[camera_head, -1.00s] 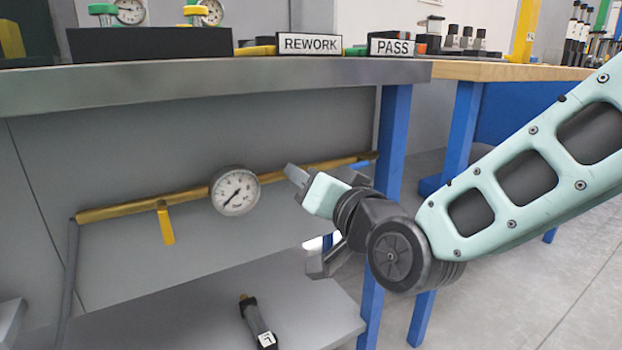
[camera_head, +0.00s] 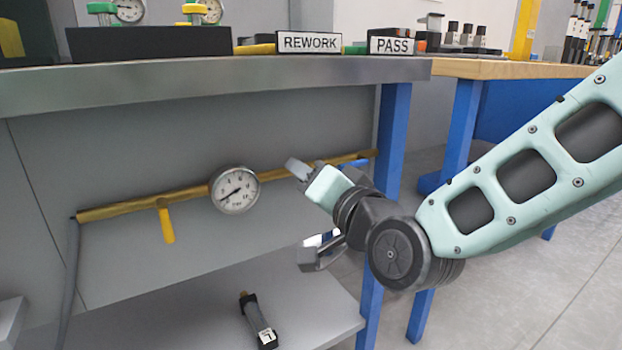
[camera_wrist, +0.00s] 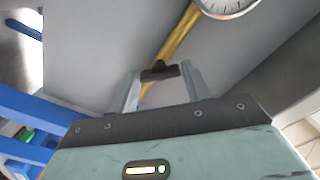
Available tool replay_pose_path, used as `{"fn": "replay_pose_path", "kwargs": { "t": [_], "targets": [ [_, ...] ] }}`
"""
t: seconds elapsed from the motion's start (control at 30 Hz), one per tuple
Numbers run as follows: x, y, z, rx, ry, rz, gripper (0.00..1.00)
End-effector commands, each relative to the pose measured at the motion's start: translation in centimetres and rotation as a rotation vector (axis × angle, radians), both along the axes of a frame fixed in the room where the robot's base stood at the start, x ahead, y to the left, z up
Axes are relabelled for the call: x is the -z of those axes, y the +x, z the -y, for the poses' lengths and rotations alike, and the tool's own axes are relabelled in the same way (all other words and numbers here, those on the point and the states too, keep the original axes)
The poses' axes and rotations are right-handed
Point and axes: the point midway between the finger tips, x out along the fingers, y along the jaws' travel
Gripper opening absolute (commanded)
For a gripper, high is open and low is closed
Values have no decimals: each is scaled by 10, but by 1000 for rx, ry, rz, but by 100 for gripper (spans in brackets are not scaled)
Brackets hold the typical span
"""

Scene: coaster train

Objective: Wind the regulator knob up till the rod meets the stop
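My gripper (camera_wrist: 162,86) has its two fingers on either side of a small dark knob (camera_wrist: 159,72) at the yellow pipe, and seems to touch it at both ends. In the head view the gripper (camera_head: 304,169) is at the pipe, right of the round gauge, and hides the knob. The white-faced gauge (camera_head: 234,189) has its needle pointing left and a little down. A black and grey cylinder (camera_head: 258,322) with a white "L" label lies on the lower shelf. I cannot clearly make out a rod or a stop.
The yellow pipe (camera_head: 140,208) runs along the grey back panel, with a yellow lever (camera_head: 166,225) hanging from it. The steel bench top (camera_head: 200,82) is above. A blue bench leg (camera_head: 393,140) stands close to my gripper. The lower shelf (camera_head: 310,312) is mostly clear.

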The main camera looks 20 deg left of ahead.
Motion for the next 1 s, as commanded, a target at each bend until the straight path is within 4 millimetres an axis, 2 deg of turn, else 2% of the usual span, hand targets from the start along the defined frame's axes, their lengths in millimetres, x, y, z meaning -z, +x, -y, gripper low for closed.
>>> {"fn": "replay_pose_path", "kwargs": {
  "t": [0.33,0.47,0.57,0.93,1.0],
  "targets": [
    [0,0,0,0,-1,1,65],
    [-1,-6,7,-1,-3,0,65],
    [-2,-16,19,-1,-3,0,65],
    [-3,-72,84,-1,-4,1,65],
    [2,-79,93,0,0,5,65]
  ]
}}
